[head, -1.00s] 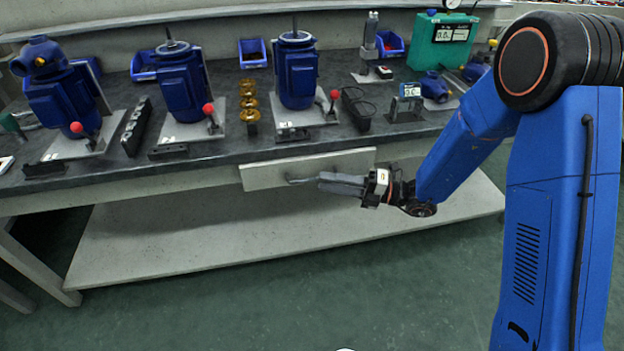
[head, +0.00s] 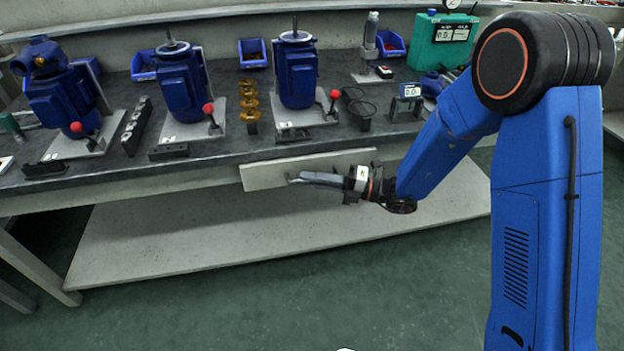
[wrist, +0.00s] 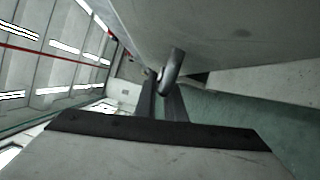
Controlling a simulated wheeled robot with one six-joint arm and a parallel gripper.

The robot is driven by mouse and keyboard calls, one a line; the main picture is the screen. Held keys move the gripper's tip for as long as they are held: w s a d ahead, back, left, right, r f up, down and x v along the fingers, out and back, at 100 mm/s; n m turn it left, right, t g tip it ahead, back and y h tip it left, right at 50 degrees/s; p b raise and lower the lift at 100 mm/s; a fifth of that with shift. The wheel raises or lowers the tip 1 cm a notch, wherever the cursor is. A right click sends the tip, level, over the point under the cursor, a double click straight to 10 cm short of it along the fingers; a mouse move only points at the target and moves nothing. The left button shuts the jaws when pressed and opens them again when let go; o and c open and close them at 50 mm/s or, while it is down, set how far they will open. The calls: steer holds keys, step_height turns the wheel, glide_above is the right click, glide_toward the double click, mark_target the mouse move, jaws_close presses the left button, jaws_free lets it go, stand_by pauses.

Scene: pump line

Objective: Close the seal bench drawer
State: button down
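The seal bench drawer (head: 262,176) is a pale grey panel under the front edge of the bench top. Its front stands a little proud of the bench. A grey bar handle (head: 292,179) sticks out from its left part. My gripper (head: 304,179) reaches in from the right, its fingertips at the handle. In the wrist view, the drawer front (wrist: 215,35) fills the upper right, and the handle (wrist: 171,70) lies at the tips of my two dark fingers (wrist: 162,92). A narrow gap shows between the fingers; whether they press on the handle is unclear.
The dark bench top (head: 225,150) carries blue pump motors (head: 297,75) on grey plates, brass parts (head: 250,105) and blue bins (head: 252,52). A pale lower shelf (head: 240,230) lies beneath. The green floor (head: 300,310) in front is clear.

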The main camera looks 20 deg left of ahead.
mark_target(309, 168)
steer(key=shift+w+a, duration=0.4)
steer(key=shift+w, duration=0.25)
steer(key=shift+w+a, duration=0.35)
steer(key=shift+w, duration=0.35)
steer(key=shift+w+a, duration=0.4)
steer(key=shift+w, duration=0.25)
steer(key=c, duration=1.8)
jaws_free()
steer(key=shift+c, duration=0.2)
steer(key=shift+a, duration=0.1)
steer(key=w+d+f, duration=0.1)
steer(key=w+d, duration=0.2)
steer(key=d, duration=1.4)
steer(key=shift+f, duration=0.2)
steer(key=shift+d, duration=0.1)
steer(key=shift+s+r, duration=0.1)
steer(key=shift+s, duration=0.05)
